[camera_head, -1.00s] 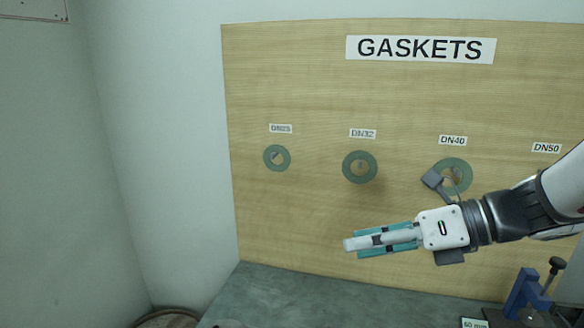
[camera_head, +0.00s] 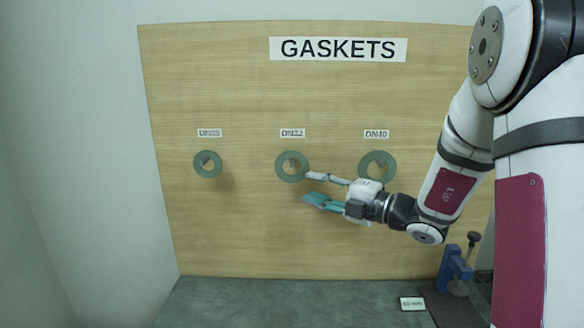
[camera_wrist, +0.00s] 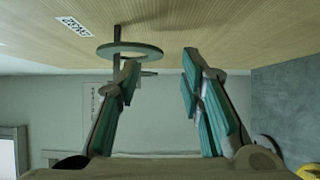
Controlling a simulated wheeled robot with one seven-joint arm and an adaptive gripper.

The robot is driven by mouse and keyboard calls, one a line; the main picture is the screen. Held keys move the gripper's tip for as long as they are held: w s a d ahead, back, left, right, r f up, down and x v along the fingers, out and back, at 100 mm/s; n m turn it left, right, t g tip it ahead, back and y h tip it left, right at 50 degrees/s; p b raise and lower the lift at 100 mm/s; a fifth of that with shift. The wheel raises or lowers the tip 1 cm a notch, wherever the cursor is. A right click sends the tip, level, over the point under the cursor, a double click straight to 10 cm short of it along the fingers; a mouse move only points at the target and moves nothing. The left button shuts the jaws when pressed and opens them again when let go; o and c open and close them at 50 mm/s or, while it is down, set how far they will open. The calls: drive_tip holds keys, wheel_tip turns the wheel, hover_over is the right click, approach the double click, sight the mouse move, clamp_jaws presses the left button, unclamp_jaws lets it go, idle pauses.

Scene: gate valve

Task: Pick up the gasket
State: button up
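Three green ring gaskets hang on pegs on a wooden board, below labels: DN25 (camera_head: 207,173), DN32 (camera_head: 292,178) and DN40 (camera_head: 364,168). My gripper (camera_head: 309,186) is open and empty, just below and right of the DN32 gasket, pointing left. In the wrist view, a green gasket (camera_wrist: 108,49) on its peg lies just beyond the left fingertip of my gripper (camera_wrist: 160,62), outside the space between the fingers. Its label looks like DN32, but is blurred. Whether the left finger touches the gasket I cannot tell. My wrist is close to the lower edge of the DN40 gasket.
The board (camera_head: 230,235) carries a GASKETS sign (camera_head: 338,49). A grey bench top (camera_head: 270,305) below is mostly clear. A blue clamp-like device (camera_head: 453,268) and a small white label (camera_head: 412,304) are at the lower right. A wall stands at the left.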

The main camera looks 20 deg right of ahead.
sight(292, 179)
drive_tip(key=shift+r+p+x, duration=0.2)
drive_tip(key=shift+x, duration=1.3)
drive_tip(key=shift+r+p+x, duration=0.2)
drive_tip(key=shift+x, duration=1.25)
drive_tip(key=shift+s+a, duration=0.1)
drive_tip(key=shift+a, duration=0.1)
drive_tip(key=shift+c, duration=0.6)
clamp_jaws()
